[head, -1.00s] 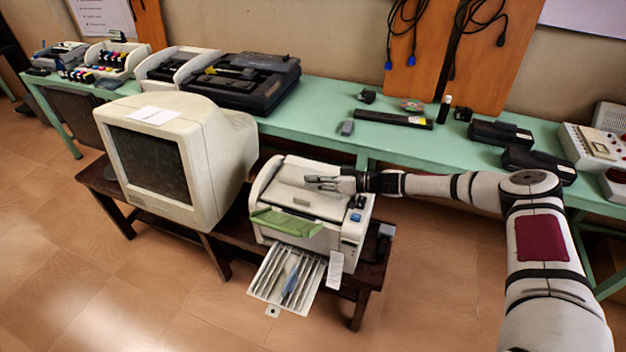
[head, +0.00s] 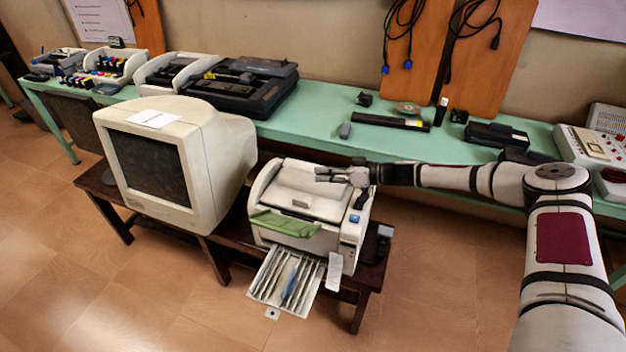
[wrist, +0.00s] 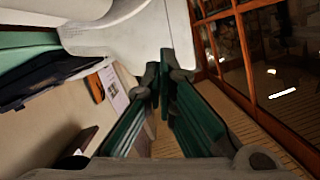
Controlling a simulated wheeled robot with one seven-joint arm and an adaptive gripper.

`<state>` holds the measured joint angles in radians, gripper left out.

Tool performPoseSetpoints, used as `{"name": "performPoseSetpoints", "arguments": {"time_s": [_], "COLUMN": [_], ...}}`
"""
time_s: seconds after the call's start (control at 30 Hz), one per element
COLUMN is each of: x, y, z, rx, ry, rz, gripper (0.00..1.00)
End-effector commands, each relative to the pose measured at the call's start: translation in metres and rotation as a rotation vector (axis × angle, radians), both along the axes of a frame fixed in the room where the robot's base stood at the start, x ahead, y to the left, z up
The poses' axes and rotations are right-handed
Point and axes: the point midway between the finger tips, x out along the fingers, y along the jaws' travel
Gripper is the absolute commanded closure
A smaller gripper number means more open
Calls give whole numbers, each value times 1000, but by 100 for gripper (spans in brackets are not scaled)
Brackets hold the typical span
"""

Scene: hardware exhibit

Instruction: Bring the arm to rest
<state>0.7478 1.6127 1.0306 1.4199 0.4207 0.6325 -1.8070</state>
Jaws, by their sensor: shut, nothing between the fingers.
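My arm stretches in from the right in the head view. My gripper (head: 330,174) is shut and empty, over or beside the top of the white printer (head: 311,190). I cannot tell whether it touches the printer. In the wrist view the fingers of my gripper (wrist: 164,78) are close together with nothing held. A pale, curved surface fills the upper middle of that view, beyond the fingertips.
An old monitor (head: 150,167) stands left of the printer on a dark low table (head: 350,287). A green bench (head: 325,122) behind carries several devices, including a black scanner-like unit (head: 243,86). A tray (head: 289,279) juts from the printer's front. Floor at front is clear.

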Motion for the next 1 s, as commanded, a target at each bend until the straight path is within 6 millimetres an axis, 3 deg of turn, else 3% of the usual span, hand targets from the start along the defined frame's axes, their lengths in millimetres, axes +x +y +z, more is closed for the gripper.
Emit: {"name": "performPoseSetpoints", "arguments": {"time_s": [0.2,0.43,0.73,1.0], "x": [-15,-24,-33,-77], "y": [-37,-55,-50,-30], "z": [10,15,22,47], "rx": [0,0,-42,-275], "ry": [0,1,22,160], "rz": [1,3,42,185], "gripper": [100,100,100,100]}}
